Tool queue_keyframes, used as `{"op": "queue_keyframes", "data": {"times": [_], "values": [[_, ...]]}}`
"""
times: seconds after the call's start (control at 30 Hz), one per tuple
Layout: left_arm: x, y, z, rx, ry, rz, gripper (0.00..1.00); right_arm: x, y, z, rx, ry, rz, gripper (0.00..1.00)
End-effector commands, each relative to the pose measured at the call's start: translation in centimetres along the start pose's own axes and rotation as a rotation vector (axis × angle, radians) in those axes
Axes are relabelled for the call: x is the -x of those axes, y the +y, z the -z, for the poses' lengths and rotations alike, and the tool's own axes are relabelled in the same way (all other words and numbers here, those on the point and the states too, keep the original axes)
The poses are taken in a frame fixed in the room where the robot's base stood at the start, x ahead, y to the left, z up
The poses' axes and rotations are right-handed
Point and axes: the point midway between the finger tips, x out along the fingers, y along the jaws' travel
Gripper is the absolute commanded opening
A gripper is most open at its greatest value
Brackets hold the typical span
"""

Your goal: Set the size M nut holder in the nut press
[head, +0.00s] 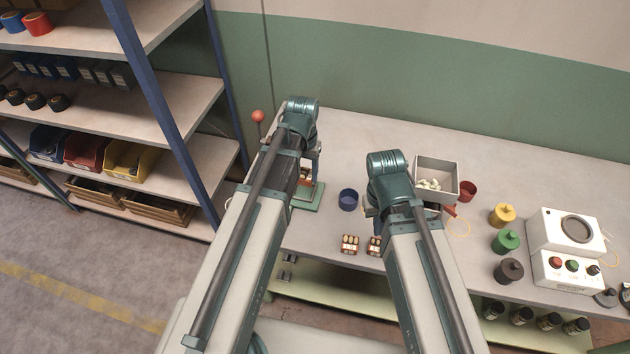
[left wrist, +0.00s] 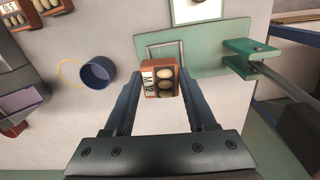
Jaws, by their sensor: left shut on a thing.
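My left gripper (left wrist: 160,84) is shut on the brown nut holder (left wrist: 162,84), which bears an M label and pale nuts. The holder is over the near edge of the green base of the nut press (left wrist: 211,63). A pale rectangular frame on that base shows just beyond the holder; I cannot tell the height between them. In the head view the press base (head: 309,200) is at the left end of the table, partly hidden by my left arm.
Two other nut holders (head: 349,244) (head: 374,245) stand at the table's front edge. A blue cup (head: 348,200) is right of the press. A grey bin (head: 437,168) of pale pieces, a red cup (head: 467,191), coloured weights (head: 506,241) and a white machine (head: 565,235) lie farther right.

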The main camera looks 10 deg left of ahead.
Motion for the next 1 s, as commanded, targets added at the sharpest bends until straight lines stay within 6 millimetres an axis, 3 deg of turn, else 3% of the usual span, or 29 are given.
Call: {"op": "queue_keyframes", "data": {"times": [0.47,1.0], "values": [[-0.2,-0.7,0.3,0.080,0.000,0.000,0.00,-0.2,0.0,0.0,0.000,0.000,0.000,0.00],[-4.5,-0.7,0.3,0.078,0.000,0.000,0.00,-4.5,-0.4,0.2,0.000,0.000,0.000,0.00]]}}
